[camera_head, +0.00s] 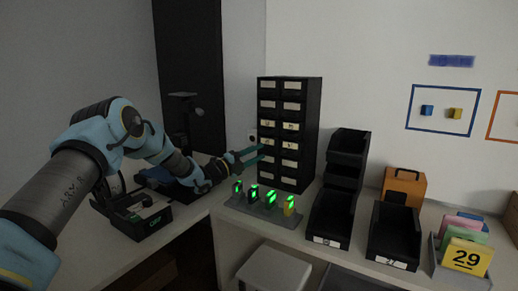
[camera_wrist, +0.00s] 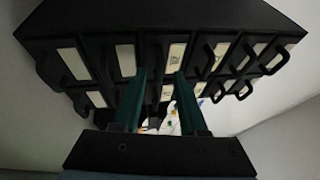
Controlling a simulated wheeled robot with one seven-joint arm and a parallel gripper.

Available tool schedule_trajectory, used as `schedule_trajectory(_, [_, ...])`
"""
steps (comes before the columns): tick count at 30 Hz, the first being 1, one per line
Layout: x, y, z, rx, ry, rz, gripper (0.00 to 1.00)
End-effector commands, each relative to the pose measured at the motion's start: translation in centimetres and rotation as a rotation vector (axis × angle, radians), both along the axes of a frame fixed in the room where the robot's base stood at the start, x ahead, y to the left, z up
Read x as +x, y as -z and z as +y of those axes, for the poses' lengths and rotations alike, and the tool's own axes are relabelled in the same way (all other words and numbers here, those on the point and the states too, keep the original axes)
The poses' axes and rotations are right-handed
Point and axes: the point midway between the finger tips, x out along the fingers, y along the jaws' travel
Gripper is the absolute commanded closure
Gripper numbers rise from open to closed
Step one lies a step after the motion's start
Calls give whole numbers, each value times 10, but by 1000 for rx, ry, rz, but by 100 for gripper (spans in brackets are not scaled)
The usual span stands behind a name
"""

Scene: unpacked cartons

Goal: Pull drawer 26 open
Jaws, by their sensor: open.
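A tall black drawer cabinet (camera_head: 309,130) stands against the wall on the bench, with two columns of small drawers bearing pale labels. I cannot read which drawer is number 26. My gripper (camera_head: 252,154) has teal fingers and is just in front of the cabinet's left column, near the middle rows. In the wrist view the fingers of my gripper (camera_wrist: 163,74) are apart, with nothing seen held between them. Dark loop handles and labelled drawer fronts (camera_wrist: 175,57) lie ahead of the fingertips. Whether a finger touches a handle is hard to tell. No drawer visibly stands out.
A grey rack (camera_head: 262,211) with several green-lit items stands on the bench below my gripper. Black open bins (camera_head: 331,219) stand to the right, with an orange box (camera_head: 405,186) and a card holder marked 29 (camera_head: 466,257). A black device (camera_head: 140,222) sits left.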

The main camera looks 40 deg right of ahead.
Motion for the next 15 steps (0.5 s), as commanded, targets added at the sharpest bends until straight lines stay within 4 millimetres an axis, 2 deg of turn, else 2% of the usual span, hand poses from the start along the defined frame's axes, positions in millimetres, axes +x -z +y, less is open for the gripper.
schedule_trajectory(4, [-1, -3, -11, 0, -1, 1, 58])
schedule_trajectory(13, [-2, -2, -13, 1, -1, 1, 58])
schedule_trajectory(15, [-2, -2, -13, 1, -1, 1, 66])
